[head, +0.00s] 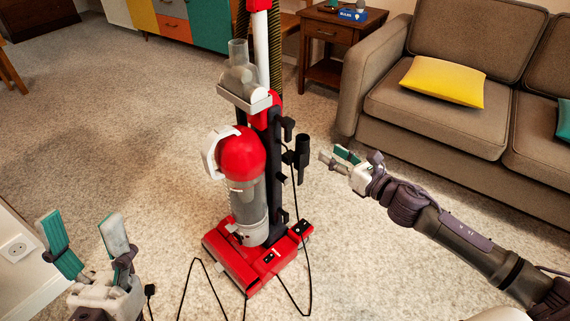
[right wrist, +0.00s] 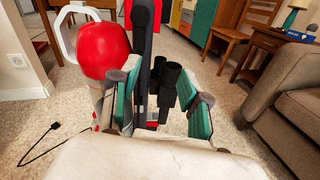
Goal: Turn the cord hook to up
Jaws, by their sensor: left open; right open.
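A red and grey upright vacuum (head: 243,165) stands on the carpet in the head view. Black hook-like parts jut from the right side of its dark column, one higher up (head: 288,128) and one lower (head: 281,215); I cannot tell for sure which is the cord hook or how it is turned. A black tube piece (head: 302,152) sits between them. My right gripper (head: 338,157) is open just right of the tube. In the right wrist view, black tubes (right wrist: 166,84) show between its open fingers, apparently untouched. My left gripper (head: 82,222) is open and empty at lower left.
A black cord (head: 308,262) hangs from the vacuum and loops over the floor. A brown sofa (head: 440,100) stands at right, a wooden side table (head: 328,40) behind. A wall outlet (head: 18,249) is at far left.

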